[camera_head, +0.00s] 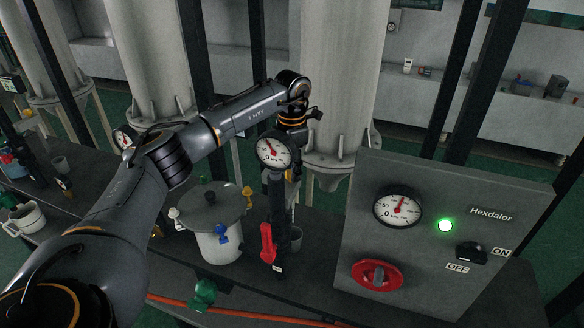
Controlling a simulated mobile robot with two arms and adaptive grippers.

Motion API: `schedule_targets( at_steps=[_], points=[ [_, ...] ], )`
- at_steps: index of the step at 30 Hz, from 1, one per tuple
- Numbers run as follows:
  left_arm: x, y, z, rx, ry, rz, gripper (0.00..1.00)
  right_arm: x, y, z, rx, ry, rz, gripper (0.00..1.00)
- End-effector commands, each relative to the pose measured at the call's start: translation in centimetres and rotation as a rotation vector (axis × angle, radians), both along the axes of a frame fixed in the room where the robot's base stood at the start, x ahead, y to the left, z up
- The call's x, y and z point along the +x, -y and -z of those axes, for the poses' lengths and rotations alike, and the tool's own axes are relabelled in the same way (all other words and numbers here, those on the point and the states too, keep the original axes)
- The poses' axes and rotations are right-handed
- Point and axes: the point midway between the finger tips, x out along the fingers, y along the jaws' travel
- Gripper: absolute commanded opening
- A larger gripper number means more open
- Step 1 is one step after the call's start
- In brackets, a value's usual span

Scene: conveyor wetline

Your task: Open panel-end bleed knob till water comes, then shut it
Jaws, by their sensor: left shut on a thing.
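My left gripper (291,165) points down behind the upright pipe (279,210) nearest the panel. It is shut on what appears to be the bleed knob there; the gauge and pipe hide the fingertips and most of the knob, with only a small yellow patch showing. A round gauge (273,152) sits on the front of this pipe, and a red lever (267,243) hangs lower down. A grey cup (295,238) stands partly hidden behind the pipe. I cannot make out any water at the knob. My right gripper is not in view.
The grey Hexdalor panel (430,230) stands right, with a gauge (397,207), lit green lamp (445,225), red knob (377,275) and black switch (471,252). A lidded white pot (213,240) stands left of the pipe. Large columns (335,70) rise behind.

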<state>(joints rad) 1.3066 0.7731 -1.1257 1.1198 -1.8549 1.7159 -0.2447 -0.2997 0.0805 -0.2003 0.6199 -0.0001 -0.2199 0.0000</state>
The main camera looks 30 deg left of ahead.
Motion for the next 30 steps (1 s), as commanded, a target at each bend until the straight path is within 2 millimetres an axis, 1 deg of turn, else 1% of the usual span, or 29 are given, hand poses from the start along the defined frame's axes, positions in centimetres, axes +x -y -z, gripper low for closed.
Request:
schedule_targets(
  at_steps=[7,19,20,21,23,30],
  points=[
    [0.03,-0.05,-0.07,0.0,0.001,-0.05,0.0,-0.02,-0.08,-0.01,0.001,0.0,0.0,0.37],
    [0.04,-0.06,-0.08,0.0,0.001,-0.056,0.0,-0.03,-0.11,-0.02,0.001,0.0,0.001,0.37],
    [0.04,-0.06,-0.08,0.0,0.001,-0.056,0.33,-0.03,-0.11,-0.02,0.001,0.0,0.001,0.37],
    [0.04,-0.06,-0.08,0.0,0.001,-0.055,0.41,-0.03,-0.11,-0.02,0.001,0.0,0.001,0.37],
    [0.03,-0.05,-0.07,0.0,0.001,-0.055,0.53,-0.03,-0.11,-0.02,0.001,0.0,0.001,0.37],
    [0.02,-0.03,-0.03,0.001,0.0,-0.055,0.54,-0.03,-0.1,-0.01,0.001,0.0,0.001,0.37]
  ],
)
